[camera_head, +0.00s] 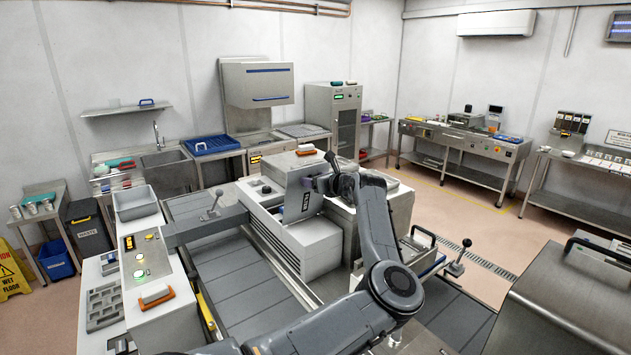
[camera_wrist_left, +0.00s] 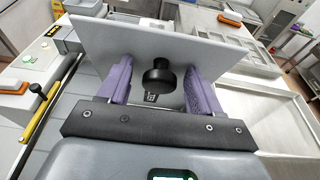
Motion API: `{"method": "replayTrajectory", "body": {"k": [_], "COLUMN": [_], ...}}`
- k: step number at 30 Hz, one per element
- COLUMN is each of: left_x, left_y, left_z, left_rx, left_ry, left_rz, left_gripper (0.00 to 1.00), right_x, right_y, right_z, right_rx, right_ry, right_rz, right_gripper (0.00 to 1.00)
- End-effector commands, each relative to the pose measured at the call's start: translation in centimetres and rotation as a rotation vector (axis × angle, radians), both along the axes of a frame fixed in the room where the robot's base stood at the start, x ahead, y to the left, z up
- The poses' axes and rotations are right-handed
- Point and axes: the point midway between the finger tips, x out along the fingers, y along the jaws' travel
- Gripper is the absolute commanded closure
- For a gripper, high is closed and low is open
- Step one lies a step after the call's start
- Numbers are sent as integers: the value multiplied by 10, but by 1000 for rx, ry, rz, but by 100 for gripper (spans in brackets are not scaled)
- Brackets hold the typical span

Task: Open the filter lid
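The filter lid (camera_head: 302,189) is a grey plate with dark lettering, standing steeply tilted up on the white machine in the middle of the head view. In the left wrist view the lid (camera_wrist_left: 225,62) spans the top, with a round black knob (camera_wrist_left: 158,80) on its face. My left gripper (camera_head: 324,183) is at the lid's right side in the head view. In the left wrist view its purple fingers (camera_wrist_left: 160,88) are apart, one on each side of the knob, with clear gaps. The gripper is open and holds nothing. My right gripper is not in view.
The white machine (camera_head: 283,240) stands beside a grey conveyor (camera_head: 240,290). A control panel with lit buttons (camera_head: 144,254) and an orange-handled brush (camera_head: 156,296) are at left. A lever (camera_head: 459,258) rises at right. Open floor (camera_head: 465,215) lies beyond it.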

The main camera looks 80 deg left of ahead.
Motion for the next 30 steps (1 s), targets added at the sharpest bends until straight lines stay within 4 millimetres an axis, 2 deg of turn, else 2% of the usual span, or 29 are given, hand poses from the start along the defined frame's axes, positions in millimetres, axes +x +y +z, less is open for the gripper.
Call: {"method": "replayTrajectory", "body": {"k": [8, 21, 30], "left_x": [6, 37, 48], "left_y": [-9, -70, -92], "left_z": [1, 16, 24], "left_rx": [1, 1, -1], "left_ry": [0, -2, -1], "left_rz": [-2, -2, -1], "left_gripper": [35, 35, 35], "right_x": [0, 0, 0], "right_y": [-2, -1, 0], "right_z": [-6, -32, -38], "right_rx": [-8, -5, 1], "right_ry": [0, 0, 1], "right_rz": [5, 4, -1], "right_gripper": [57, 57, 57]}}
